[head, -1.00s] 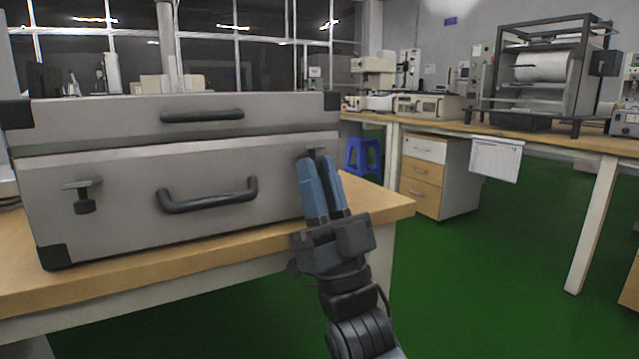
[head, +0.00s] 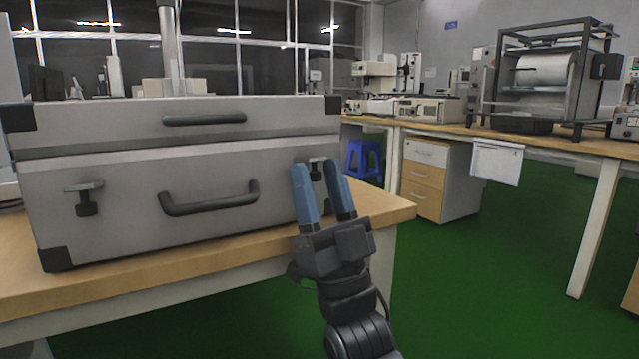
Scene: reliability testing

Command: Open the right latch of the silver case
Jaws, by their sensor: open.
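The silver case (head: 120,180) lies closed on the wooden table at the left, with dark corners and a dark front handle (head: 208,200). Its right latch (head: 317,169) is a small dark piece near the case's right front edge. My gripper (head: 315,168) is open, with two blue fingers pointing up and away. In the picture the fingertips stand on either side of the right latch. I see nothing held between them. Whether the fingers touch the latch or the case I cannot tell. The left latch (head: 86,197) hangs down on the front face.
The wooden table (head: 385,207) ends just right of the case, with green floor (head: 480,270) beyond. A drawer cabinet (head: 440,180), a blue stool (head: 364,158) and a bench with instruments stand further back. Free space lies right of my arm.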

